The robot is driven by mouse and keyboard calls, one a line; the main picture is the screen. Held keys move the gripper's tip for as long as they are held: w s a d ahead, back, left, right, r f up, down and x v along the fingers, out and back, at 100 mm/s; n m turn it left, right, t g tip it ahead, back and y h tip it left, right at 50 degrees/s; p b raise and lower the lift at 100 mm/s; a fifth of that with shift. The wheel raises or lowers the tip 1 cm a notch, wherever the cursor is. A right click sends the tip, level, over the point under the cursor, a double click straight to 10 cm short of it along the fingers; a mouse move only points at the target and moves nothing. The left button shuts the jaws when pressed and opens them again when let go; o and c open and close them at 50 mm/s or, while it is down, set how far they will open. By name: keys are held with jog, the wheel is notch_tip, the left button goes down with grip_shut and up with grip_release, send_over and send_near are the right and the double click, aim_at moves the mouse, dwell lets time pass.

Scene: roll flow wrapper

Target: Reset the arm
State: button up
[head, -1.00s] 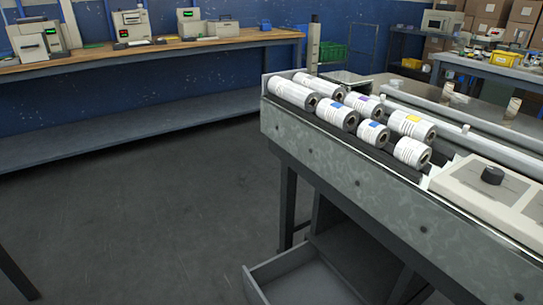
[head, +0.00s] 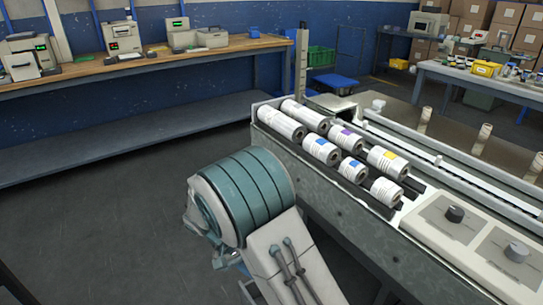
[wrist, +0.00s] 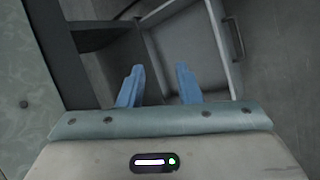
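My gripper (wrist: 158,88) shows in the wrist view with two blue fingers apart and nothing between them. It points down past the machine's side toward an open grey drawer (wrist: 189,46) below the machine. In the head view my arm stands in front of the machine's near side, and the gripper's fingers are hidden there.
The flow wrapper (head: 330,198) holds several white rolls (head: 321,149) on its rollers, with a control panel (head: 457,222) at the right. A wooden workbench (head: 140,58) with devices stands along the blue wall. The floor at the left (head: 90,220) is clear.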

jog(key=s+d+r+y+p, duration=0.1)
jog(key=d+r+y+p, duration=0.2)
jog(key=r, duration=0.4)
jog(key=s+d+r+m+p, duration=0.1)
jog(key=s+d+r+p, duration=0.1)
jog(key=d+r, duration=0.35)
jog(key=s+d+r+y+p, duration=0.1)
jog(key=d+r+y+p, duration=0.15)
jog(key=r, duration=0.65)
jog(key=s+d+r+t+y+p, duration=0.1)
jog(key=s+d+r+t+p, duration=0.1)
jog(key=s+d+r+p, duration=0.2)
jog(key=s+d+r+m+t+p, duration=0.1)
jog(key=s+d+r+p, duration=0.3)
jog(key=r, duration=0.7)
jog(key=s+t+p, duration=0.1)
jog(key=s, duration=0.1)
jog(key=shift+s+d+y+p, duration=0.15)
jog(key=shift+s+y+p, duration=0.15)
jog(key=shift+y+p, duration=0.1)
jog(key=shift+f, duration=0.1)
